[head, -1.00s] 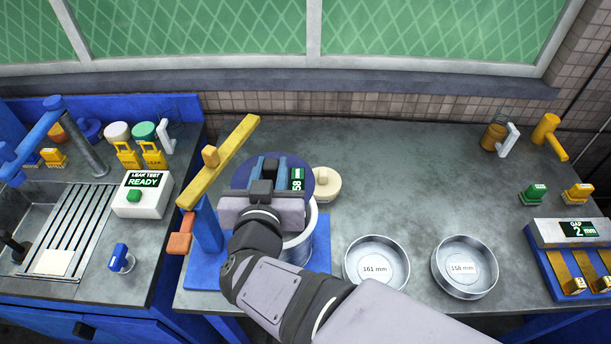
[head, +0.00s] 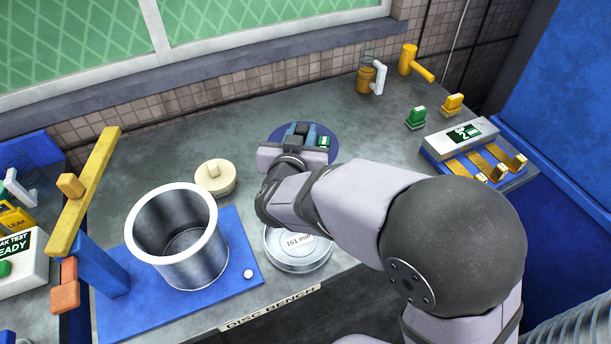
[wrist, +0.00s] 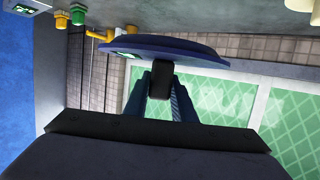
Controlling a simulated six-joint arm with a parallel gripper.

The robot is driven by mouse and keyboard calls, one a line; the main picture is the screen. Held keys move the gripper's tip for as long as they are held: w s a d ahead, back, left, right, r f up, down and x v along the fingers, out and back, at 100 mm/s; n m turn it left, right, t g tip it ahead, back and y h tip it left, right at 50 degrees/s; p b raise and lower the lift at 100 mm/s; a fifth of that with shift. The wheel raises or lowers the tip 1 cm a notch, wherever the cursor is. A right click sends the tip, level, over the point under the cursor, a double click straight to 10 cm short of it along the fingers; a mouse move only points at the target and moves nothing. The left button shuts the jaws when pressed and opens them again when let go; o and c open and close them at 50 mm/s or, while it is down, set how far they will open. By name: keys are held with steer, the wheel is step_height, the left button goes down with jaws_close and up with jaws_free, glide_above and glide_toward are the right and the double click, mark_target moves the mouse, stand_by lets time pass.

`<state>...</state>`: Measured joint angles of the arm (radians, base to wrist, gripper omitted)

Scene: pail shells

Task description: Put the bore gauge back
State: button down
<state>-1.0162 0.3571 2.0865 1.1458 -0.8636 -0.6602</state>
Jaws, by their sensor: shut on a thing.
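The bore gauge (head: 331,151) is a round blue disc with a dark grip and a small green display on top. My gripper (head: 300,135) is shut on its grip, and the disc looks held above the bench right of the pail shell. In the wrist view the disc's edge (wrist: 170,48) spans the top, with the dark grip between my fingers (wrist: 161,88). The metal pail shell (head: 178,262) stands upright and open on a blue base (head: 232,281). Its visible inside looks empty. The gauge's underside is hidden in the head view.
A cream knobbed disc (head: 215,178) sits behind the shell. The 161 mm pan (head: 297,250) is partly under my arm. A yellow bar on a blue post (head: 96,260) stands left. A gap gauge block (head: 460,140) is at the right. The back middle bench is clear.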

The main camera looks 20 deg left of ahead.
steer(key=w+d+f+b, duration=0.3)
steer(key=w+d+b, duration=0.2)
steer(key=w+d, duration=0.7)
steer(key=s+a+f+n+g+y, duration=0.1)
steer(key=s+a+n+g+y, duration=0.1)
steer(key=a, duration=0.5)
steer(key=s+a+f+n+g+y, duration=0.1)
steer(key=a+f+n+g+y, duration=0.1)
steer(key=a+n+y, duration=0.3)
steer(key=shift+s+a+f+y, duration=0.2)
steer(key=shift+s+a+y, duration=0.15)
steer(key=shift+a, duration=0.8)
steer(key=shift+d+f+p, duration=0.1)
steer(key=shift+f+p, duration=0.45)
steer(key=shift+f, duration=4.4)
